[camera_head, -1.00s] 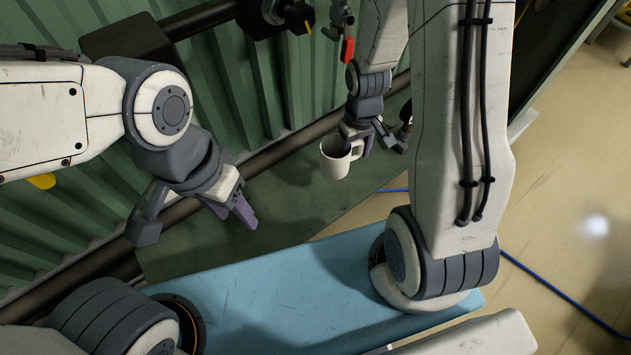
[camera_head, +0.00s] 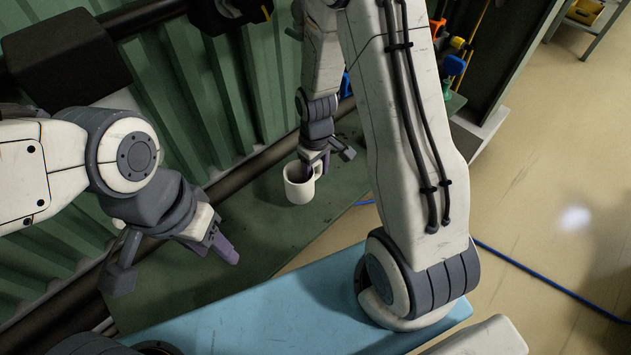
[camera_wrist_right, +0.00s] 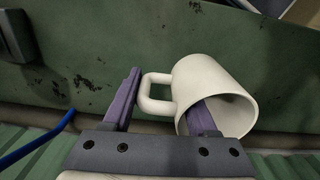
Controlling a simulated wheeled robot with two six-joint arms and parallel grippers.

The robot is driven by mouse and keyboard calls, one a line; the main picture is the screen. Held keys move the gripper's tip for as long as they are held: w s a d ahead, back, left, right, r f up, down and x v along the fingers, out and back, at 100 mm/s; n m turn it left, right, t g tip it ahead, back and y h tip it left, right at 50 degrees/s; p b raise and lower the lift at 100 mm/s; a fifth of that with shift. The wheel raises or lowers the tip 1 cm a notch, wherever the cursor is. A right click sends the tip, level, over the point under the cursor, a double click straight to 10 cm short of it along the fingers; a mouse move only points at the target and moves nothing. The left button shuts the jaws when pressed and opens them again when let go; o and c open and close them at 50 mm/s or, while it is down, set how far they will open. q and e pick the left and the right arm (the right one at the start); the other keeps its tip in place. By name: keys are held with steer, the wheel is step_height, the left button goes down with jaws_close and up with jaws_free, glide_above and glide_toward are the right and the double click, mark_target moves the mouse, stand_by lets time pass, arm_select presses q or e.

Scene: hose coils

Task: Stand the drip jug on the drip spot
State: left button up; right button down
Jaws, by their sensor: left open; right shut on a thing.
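The drip jug, a plain white mug-shaped vessel with a loop handle (camera_head: 299,187), hangs at my right gripper (camera_head: 322,160) in the head view. In the right wrist view the jug (camera_wrist_right: 212,82) lies across the right gripper (camera_wrist_right: 165,88). One purple finger is inside its mouth and the other is outside, beyond the handle, so the gripper is shut on its handle side. The jug is over the dark green surface; its height above it is unclear. My left gripper (camera_head: 176,262) is open and empty at the left. I cannot make out a marked drip spot.
The green surface (camera_wrist_right: 75,75) carries dark specks and stains. A dark pipe (camera_head: 253,160) runs along the ribbed green wall (camera_head: 185,95). A blue hose (camera_head: 545,283) lies on the tan floor. Coloured tools (camera_head: 452,64) stand at upper right.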

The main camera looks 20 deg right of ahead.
steer(key=shift+w+a+f, duration=0.1)
steer(key=shift+w+f, duration=0.05)
steer(key=shift+f, duration=1.95)
steer(key=shift+b, duration=0.3)
steer(key=shift+f, duration=0.2)
steer(key=shift+c, duration=1)
jaws_free()
steer(key=shift+r, duration=0.1)
